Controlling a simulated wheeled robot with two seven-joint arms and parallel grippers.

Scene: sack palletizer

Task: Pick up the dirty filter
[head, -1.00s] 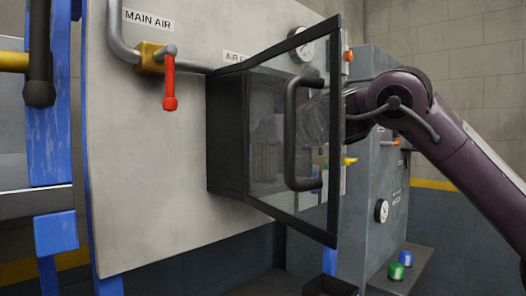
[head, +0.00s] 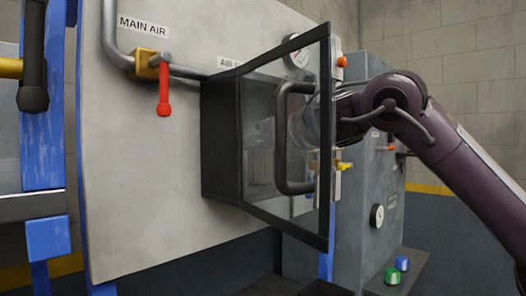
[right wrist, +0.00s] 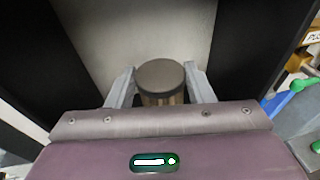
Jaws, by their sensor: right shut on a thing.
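The dirty filter (right wrist: 160,78), a short cylinder with a dark grey cap and brownish side, is between the fingers of my right gripper (right wrist: 160,88) in the right wrist view. The gripper is shut on it, with one pale finger against each side. In the head view my right gripper (head: 312,125) shows faintly through the window of the open door (head: 328,180), at the filter housing (head: 222,140). The filter is not clear in that view. My left gripper is not in view.
The door's dark handle (head: 282,140) stands out near my right arm. A red lever (head: 163,92) and pipe are on the grey panel (head: 135,190). A grey cabinet (head: 362,190) with gauges and green and blue buttons stands right of the door.

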